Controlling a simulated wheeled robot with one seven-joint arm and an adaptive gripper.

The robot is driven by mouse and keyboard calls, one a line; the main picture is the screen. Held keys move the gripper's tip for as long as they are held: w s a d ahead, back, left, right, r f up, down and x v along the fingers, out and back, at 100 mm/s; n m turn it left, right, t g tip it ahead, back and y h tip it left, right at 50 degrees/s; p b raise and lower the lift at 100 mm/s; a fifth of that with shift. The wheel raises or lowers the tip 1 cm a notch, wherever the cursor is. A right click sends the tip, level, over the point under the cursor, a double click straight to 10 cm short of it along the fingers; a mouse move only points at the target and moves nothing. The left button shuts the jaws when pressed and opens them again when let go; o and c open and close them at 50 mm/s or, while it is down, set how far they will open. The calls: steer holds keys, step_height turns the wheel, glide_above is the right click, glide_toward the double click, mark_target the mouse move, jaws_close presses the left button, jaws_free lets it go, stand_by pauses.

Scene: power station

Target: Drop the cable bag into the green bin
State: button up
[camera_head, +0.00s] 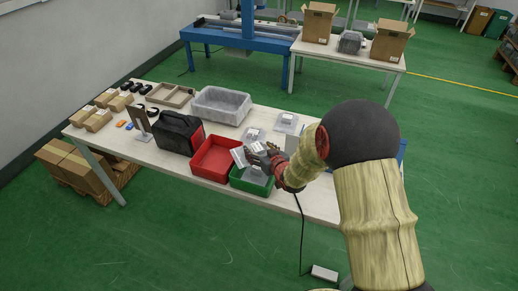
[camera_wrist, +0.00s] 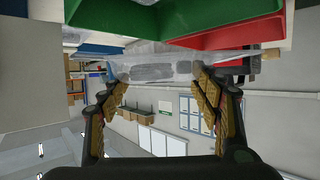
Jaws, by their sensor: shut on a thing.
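My gripper (camera_head: 262,158) is shut on a clear plastic bag with grey contents, the cable bag (camera_head: 239,157). It holds the bag above the green bin (camera_head: 248,187), toward the side by the red bin (camera_head: 208,172). In the wrist view the bag (camera_wrist: 155,72) spans between the two fingertips of my gripper (camera_wrist: 158,82). The green bin (camera_wrist: 195,14) and red bin (camera_wrist: 235,36) show beyond it at the top. A greyish clear item (camera_head: 255,177) shows in the green bin; its details are too small to tell.
Other clear bags (camera_head: 286,122) lie on the white table behind the bins. A grey tub (camera_head: 221,105), a black case (camera_head: 178,134) and small cartons (camera_head: 97,120) stand to the left. My arm covers the table's right end.

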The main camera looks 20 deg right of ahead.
steer(key=o, duration=1.3)
steer(key=shift+o, duration=0.2)
steer(key=v, duration=1.2)
